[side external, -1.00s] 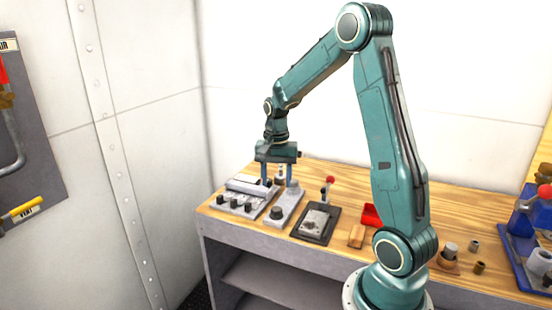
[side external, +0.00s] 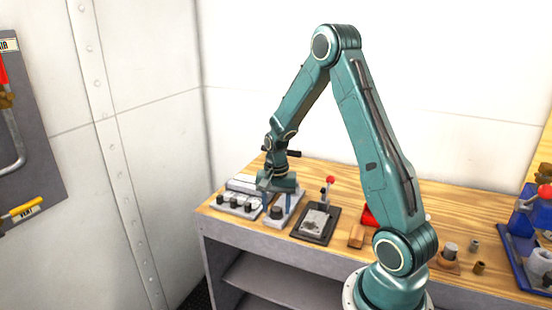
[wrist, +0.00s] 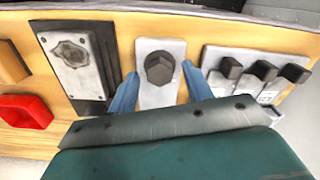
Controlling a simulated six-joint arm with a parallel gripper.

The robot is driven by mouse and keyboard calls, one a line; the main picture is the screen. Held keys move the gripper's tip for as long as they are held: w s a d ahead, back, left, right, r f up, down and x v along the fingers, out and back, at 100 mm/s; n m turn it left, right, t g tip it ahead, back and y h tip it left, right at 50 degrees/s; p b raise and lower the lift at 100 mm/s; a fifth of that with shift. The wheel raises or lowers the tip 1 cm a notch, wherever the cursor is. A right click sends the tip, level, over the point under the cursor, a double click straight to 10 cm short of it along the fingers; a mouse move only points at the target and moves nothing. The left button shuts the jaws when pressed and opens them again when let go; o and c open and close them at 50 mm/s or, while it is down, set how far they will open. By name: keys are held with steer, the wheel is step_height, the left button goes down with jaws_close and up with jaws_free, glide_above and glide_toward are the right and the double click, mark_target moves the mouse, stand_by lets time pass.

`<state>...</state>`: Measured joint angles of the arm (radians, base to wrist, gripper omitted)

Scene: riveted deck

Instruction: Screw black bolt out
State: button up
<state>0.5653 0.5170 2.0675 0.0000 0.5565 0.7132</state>
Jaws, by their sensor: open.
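The black bolt (wrist: 160,67) has a hex head and stands upright on a light grey plate (wrist: 150,97) in the wrist view. In the side view the bolt (side external: 277,211) is at the near end of that plate (side external: 273,223). My gripper (wrist: 161,72) is open, with one blue finger on each side of the bolt and gaps between the fingers and its head. In the side view my gripper (side external: 276,198) is pointed down over the plate, just behind the bolt. Fingertip height against the bolt head is hard to tell. The bolt's shank is hidden.
A panel with three black knobs (side external: 233,204) is close on the left. A dark base with a metal plate and red-knobbed lever (side external: 316,222) is on the right. A red bin (side external: 369,216) and wooden block (side external: 356,236) are farther right. The bench's front edge is near the bolt.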

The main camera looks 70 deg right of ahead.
steer(key=shift+c, duration=0.2)
steer(key=c, duration=0.9)
steer(key=shift+c, duration=0.2)
steer(key=shift+n, duration=0.3)
steer(key=n, duration=0.8)
steer(key=shift+n, duration=0.4)
